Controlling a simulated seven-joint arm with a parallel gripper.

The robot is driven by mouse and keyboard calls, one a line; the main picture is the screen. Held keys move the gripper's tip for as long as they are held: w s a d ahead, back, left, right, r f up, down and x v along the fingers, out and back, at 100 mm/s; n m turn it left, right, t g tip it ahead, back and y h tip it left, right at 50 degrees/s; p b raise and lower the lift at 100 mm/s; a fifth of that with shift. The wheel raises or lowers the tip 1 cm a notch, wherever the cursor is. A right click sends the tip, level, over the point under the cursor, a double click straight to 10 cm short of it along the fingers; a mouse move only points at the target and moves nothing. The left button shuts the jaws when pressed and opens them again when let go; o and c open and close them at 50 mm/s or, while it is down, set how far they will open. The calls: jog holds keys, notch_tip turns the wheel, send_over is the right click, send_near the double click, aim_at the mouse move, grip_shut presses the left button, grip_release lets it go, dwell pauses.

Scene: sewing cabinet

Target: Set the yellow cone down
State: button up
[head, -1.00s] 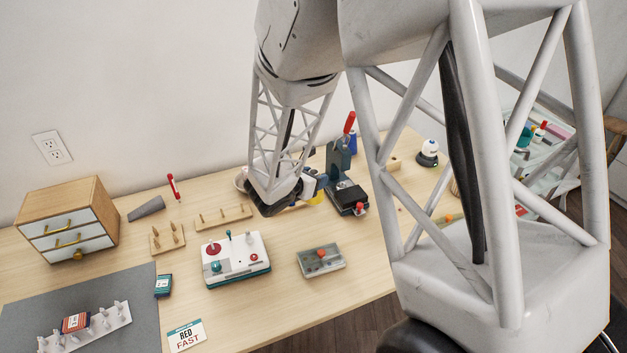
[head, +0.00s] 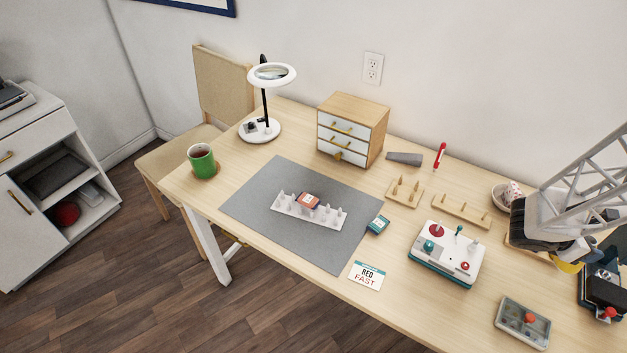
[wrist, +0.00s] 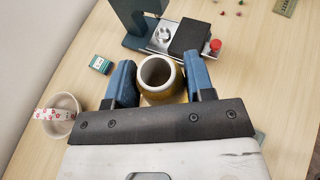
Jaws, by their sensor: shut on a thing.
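The yellow cone (wrist: 158,92) is between the two blue fingers of my gripper (wrist: 159,78) in the wrist view, with its pale hollow opening towards the camera. My gripper is shut on it. In the head view the yellow cone (head: 568,266) shows partly, under the dark end of my arm at the right edge. The fingers are largely hidden there. I cannot tell whether the cone's lower end touches the table.
A dark machine (wrist: 189,39) with a red knob stands just beyond the cone. A small teal box (wrist: 100,64) and a white bowl (wrist: 72,102) holding a patterned roll lie to the left. A peg rack (head: 461,211) and a white control box (head: 447,255) stand nearby. Bare table lies right of the gripper in the wrist view.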

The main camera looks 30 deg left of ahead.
jog(key=shift+a, duration=0.1)
jog(key=shift+w+a, duration=0.2)
jog(key=shift+a, duration=0.35)
jog(key=a+f+n+t+y, duration=0.1)
jog(key=a+n+t+y, duration=0.25)
jog(key=a, duration=1.65)
jog(key=a+f+n+t+y, duration=0.1)
jog(key=a+n+t+y, duration=0.2)
jog(key=a, duration=1.7)
jog(key=s+a+f+n+y, duration=0.1)
jog(key=s+a+n+y, duration=0.3)
jog(key=s+a, duration=0.9)
jog(key=s+a+f+n+y, duration=0.1)
jog(key=s+a+n+y, duration=0.3)
jog(key=s+a, duration=0.9)
jog(key=a, duration=0.8)
jog(key=shift+s+a+f, duration=0.15)
jog(key=shift+a+f, duration=0.05)
jog(key=shift+a, duration=0.1)
jog(key=shift+a, duration=0.1)
jog(key=w+a, duration=0.4)
jog(key=a, duration=0.3)
jog(key=w+a+f, duration=0.1)
jog(key=w+a, duration=0.2)
jog(key=a, duration=0.3)
jog(key=shift+w+a+f, duration=0.3)
jog(key=shift+w+a, duration=0.1)
